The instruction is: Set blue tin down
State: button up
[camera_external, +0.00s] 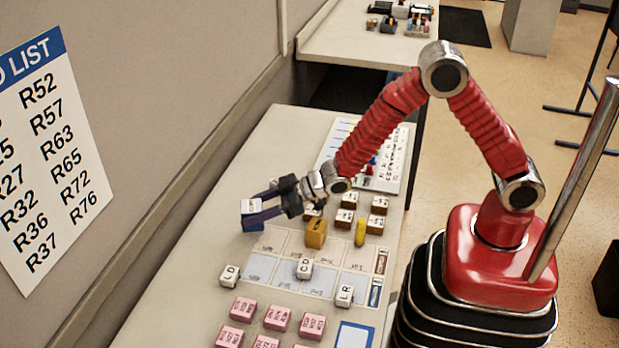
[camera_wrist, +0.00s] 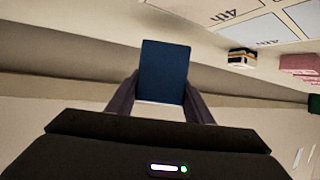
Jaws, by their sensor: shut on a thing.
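The blue tin (camera_external: 252,222) is a small dark blue block with a white top, at the left side of the desk near the wall. My gripper (camera_external: 262,203) reaches it from the right and is shut on it. In the wrist view the blue tin (camera_wrist: 165,72) stands between the two dark fingers of my gripper (camera_wrist: 160,100). The tin is at or just above the desk top (camera_external: 185,265); I cannot tell whether it touches.
White-topped blocks (camera_external: 378,205) stand behind. Pink blocks (camera_external: 277,318) are in front. The desk's left strip is clear.

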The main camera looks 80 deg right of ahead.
jog(key=shift+f, duration=1.85)
jog(key=shift+f, duration=0.1)
jog(key=o, duration=1.1)
jog(key=shift+s+d+r, duration=0.15)
jog(key=shift+s+r, duration=0.1)
jog(key=shift+s, duration=0.15)
jog(key=v, duration=1.1)
